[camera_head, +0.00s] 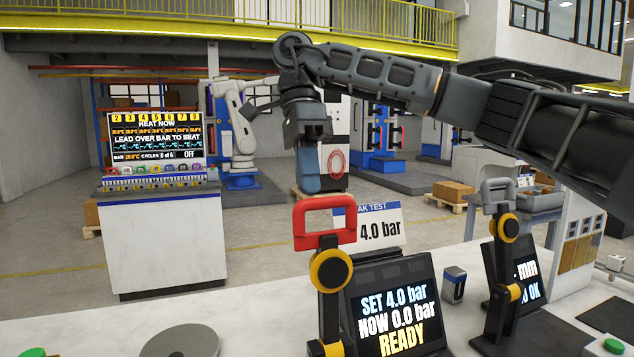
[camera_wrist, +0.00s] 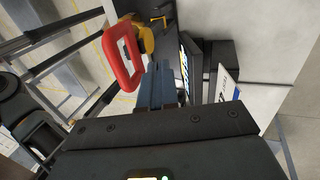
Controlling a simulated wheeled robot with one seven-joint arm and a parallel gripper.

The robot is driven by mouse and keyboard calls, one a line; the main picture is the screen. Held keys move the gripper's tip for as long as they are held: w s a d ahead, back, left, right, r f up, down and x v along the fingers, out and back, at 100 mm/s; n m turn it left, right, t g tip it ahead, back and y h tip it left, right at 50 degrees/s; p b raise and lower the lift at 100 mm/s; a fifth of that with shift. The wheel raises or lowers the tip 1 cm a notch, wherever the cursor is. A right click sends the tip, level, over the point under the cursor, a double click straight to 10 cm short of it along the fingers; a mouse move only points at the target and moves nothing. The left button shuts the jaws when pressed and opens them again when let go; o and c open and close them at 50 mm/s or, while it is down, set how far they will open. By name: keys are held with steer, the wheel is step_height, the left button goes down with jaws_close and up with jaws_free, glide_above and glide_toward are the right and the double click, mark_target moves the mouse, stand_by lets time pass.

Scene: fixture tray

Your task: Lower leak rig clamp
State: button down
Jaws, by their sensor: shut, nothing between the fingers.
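The leak rig clamp stands upright on the bench, with a red loop handle (camera_head: 326,221) raised at its top and a yellow-ringed pivot (camera_head: 331,270) below. Its red handle also shows in the wrist view (camera_wrist: 124,52), left of my fingers. My gripper (camera_head: 307,186) points down just above and behind the handle in the head view. Its blue-grey fingers are shut with nothing between them, and it appears apart from the handle. The fingers also show in the wrist view (camera_wrist: 163,72). The leak rig screen (camera_head: 396,312) reads SET 4.0 bar, NOW 0.0 bar, READY.
A LEAK TEST 4.0 bar sign (camera_head: 377,229) stands behind the screen. A second clamp with a grey handle (camera_head: 497,192) and its own screen (camera_head: 525,277) stand to the right. A small dark block (camera_head: 454,286) sits between. A round grey disc (camera_head: 182,341) is at front left.

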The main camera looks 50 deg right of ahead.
steer(key=shift+s+a, duration=0.55)
steer(key=shift+s, duration=0.25)
steer(key=shift+s+a, duration=0.5)
steer(key=shift+s, duration=0.3)
